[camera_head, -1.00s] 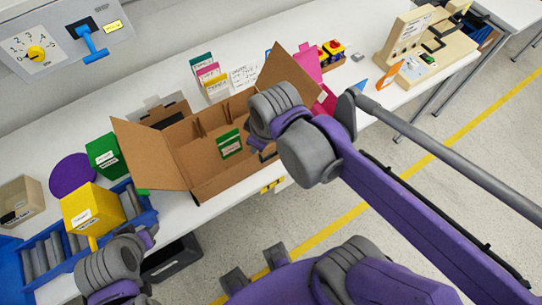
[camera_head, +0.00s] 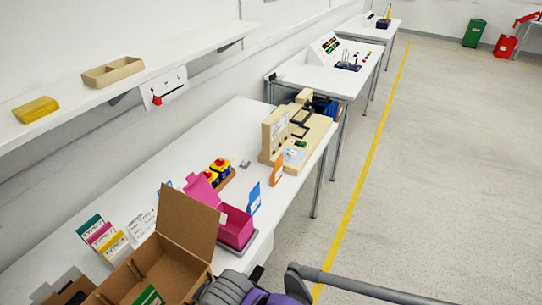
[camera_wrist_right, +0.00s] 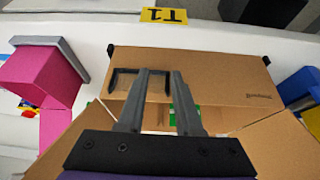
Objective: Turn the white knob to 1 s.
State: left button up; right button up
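No white knob can be made out in either current view. My right gripper (camera_wrist_right: 165,75) shows in the right wrist view. Its two dark fingers are apart with nothing between them, in front of the open cardboard box (camera_wrist_right: 228,85). In the head view, part of my right arm is at the bottom edge beside this box (camera_head: 187,222), but its fingers do not show. My left gripper is not in view.
A beige station (camera_head: 275,135) stands on the white table (camera_head: 232,120), beyond a pink box (camera_head: 237,228). A wall panel with a red lever (camera_head: 157,100) is below the shelf (camera_head: 70,95). A console (camera_head: 328,47) stands farther back.

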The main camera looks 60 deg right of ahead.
aim_at(292, 154)
jog(key=k+z, duration=0.15)
jog(key=k, duration=0.5)
jog(key=z, duration=0.4)
jog(key=l+z, duration=0.1)
jog(key=z, duration=0.3)
jog(key=i+z, duration=0.1)
jog(key=z, duration=0.65)
jog(key=i+l+z, duration=0.1)
jog(key=i+z, duration=0.15)
jog(key=i, duration=0.25)
